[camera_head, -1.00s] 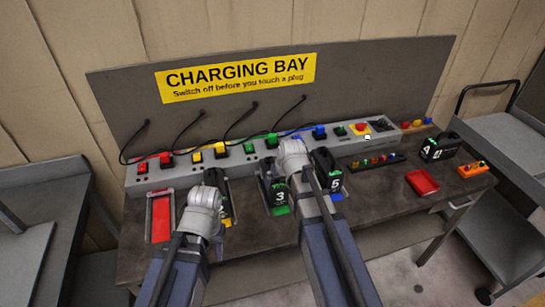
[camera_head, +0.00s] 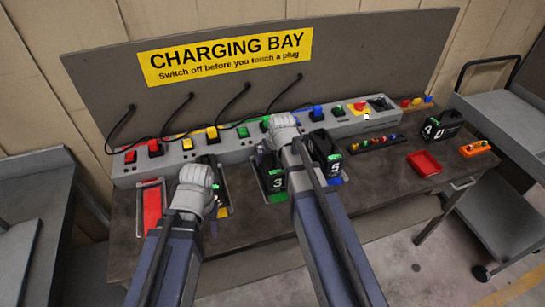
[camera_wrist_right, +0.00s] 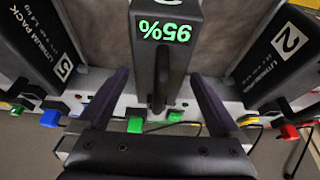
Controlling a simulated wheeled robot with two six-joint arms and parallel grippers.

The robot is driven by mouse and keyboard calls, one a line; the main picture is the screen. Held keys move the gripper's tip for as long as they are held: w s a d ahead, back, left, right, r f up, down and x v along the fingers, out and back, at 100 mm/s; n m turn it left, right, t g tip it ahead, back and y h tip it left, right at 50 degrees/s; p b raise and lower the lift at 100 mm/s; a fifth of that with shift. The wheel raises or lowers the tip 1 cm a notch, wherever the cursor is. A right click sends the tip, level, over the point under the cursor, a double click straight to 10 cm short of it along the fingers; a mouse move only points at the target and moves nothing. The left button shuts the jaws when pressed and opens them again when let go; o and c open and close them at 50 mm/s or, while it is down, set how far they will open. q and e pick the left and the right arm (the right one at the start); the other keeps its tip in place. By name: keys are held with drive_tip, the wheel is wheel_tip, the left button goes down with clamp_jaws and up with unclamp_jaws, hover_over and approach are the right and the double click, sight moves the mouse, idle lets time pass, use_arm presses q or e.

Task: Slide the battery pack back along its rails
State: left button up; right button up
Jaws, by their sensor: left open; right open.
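Dark battery pack 3 (camera_head: 274,181) stands in a grey slot on the bench, with a green base. My right gripper (camera_head: 284,127) reaches over it. In the right wrist view, a pack with a green 95% display (camera_wrist_right: 163,35) and dark handle stands between the spread fingers of that gripper (camera_wrist_right: 160,100), with gaps at both sides. Pack 5 (camera_head: 332,160) stands to its right in the head view; pack 2 (camera_wrist_right: 285,45) shows in the wrist view. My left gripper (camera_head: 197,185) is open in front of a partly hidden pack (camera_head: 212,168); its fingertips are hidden.
A charger strip (camera_head: 180,154) with coloured plugs and switches runs along the back, under a charging-bay sign (camera_head: 225,55). An empty red slot (camera_head: 151,208) is at left. A red box (camera_head: 424,164), pack 4 (camera_head: 442,127) and an orange tray (camera_head: 476,148) sit at right.

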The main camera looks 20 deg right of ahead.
sight(275, 169)
use_arm(q)
wheel_tip(275, 169, down, 5)
drive_tip(key=b, duration=0.4)
drive_tip(key=shift+f, duration=0.1)
use_arm(e)
drive_tip(key=x, duration=0.5)
drive_tip(key=shift+f, duration=0.25)
drive_tip(key=shift+c, duration=0.2)
clamp_jaws()
drive_tip(key=shift+s+d, duration=0.1)
drive_tip(key=shift+s, duration=2.2)
